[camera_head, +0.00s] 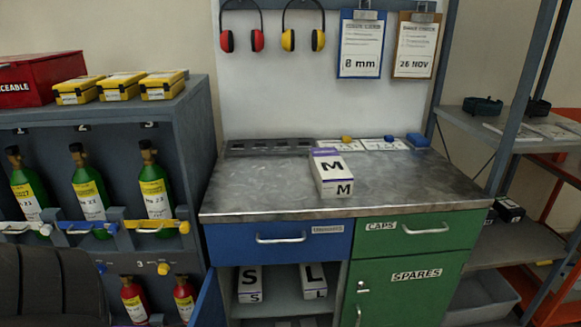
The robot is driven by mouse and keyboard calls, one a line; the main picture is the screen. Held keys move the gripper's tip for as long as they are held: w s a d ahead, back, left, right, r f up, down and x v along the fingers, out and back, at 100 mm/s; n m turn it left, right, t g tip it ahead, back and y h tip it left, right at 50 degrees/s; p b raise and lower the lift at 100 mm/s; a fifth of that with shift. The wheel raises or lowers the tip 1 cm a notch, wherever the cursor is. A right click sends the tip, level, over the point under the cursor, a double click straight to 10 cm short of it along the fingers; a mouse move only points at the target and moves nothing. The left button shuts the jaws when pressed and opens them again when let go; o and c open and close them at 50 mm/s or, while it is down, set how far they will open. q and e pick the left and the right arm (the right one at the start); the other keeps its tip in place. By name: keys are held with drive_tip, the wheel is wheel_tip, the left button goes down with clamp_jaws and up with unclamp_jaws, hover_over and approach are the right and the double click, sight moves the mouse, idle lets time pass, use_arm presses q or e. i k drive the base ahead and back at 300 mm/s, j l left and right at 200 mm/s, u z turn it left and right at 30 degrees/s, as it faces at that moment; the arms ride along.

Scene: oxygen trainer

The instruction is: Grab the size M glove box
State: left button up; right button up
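The size M glove box (331,172) is a white box with a purple edge at its far end and a black M on its top and front. It sits on the metal worktop (260,187), a little right of the middle, with its front end near the front edge. Boxes marked S (249,284) and L (314,281) stand on the open shelf below the worktop. Neither of my grippers shows in the view.
A blue drawer (225,243) and a green cabinet (405,295) are under the worktop. A rack of green cylinders (88,190) stands at the left and open shelving (505,140) at the right. A dark strip and cards lie at the worktop's back. The worktop's left front is clear.

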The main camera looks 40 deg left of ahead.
sight(333, 179)
drive_tip(key=i+l+u, duration=0.1)
drive_tip(key=u, duration=0.4)
drive_tip(key=i+l+u, duration=0.15)
drive_tip(key=u, duration=0.35)
drive_tip(key=i+l+u, duration=0.1)
drive_tip(key=u, duration=0.4)
drive_tip(key=l+u, duration=0.3)
drive_tip(key=u, duration=0.2)
drive_tip(key=l+u, duration=0.25)
drive_tip(key=u, duration=0.25)
